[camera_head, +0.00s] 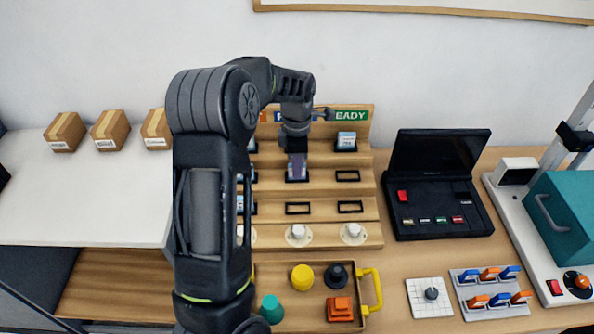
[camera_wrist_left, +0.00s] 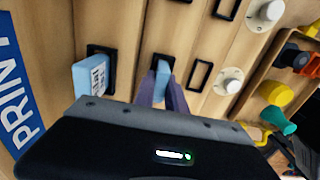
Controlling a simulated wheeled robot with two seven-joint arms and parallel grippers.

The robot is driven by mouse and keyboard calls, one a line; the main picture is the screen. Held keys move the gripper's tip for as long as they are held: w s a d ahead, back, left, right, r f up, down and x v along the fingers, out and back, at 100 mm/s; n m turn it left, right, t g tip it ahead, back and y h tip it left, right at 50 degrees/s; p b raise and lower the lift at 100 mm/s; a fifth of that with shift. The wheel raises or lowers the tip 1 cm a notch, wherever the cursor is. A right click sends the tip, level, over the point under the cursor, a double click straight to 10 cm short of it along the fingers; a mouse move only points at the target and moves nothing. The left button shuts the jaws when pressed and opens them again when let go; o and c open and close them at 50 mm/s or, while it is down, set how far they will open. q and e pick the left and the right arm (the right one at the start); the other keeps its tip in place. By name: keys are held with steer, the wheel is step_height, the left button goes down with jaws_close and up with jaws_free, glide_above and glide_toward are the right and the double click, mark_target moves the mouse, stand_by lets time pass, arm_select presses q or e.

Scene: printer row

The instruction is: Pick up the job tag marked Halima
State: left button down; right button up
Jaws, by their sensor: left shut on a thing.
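My left gripper (camera_head: 297,168) reaches down to the wooden tag board (camera_head: 322,160), its fingers shut on a light-blue job tag. In the left wrist view the fingers (camera_wrist_left: 165,88) close around this tag (camera_wrist_left: 163,72), at a black slot frame; I cannot tell whether the tag is still seated. The name on it is hidden or too small to read. Another light-blue tag with a white label (camera_wrist_left: 92,78) sits in a slot beside it. A tag (camera_head: 346,140) stands in the slot under the "READY" sign. My right gripper is not in view.
Empty slots (camera_head: 348,175) and white knobs (camera_head: 352,232) lie on the board. My left arm hides the board's left part. In front is a tray with a yellow handle (camera_head: 375,290) and coloured pieces. A black open case (camera_head: 437,190) stands to the right.

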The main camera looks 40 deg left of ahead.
arm_select(q)
steer(key=shift+r, duration=0.1)
step_height(320, 180, up, 10)
steer(key=p, duration=0.7)
steer(key=shift+p, duration=0.3)
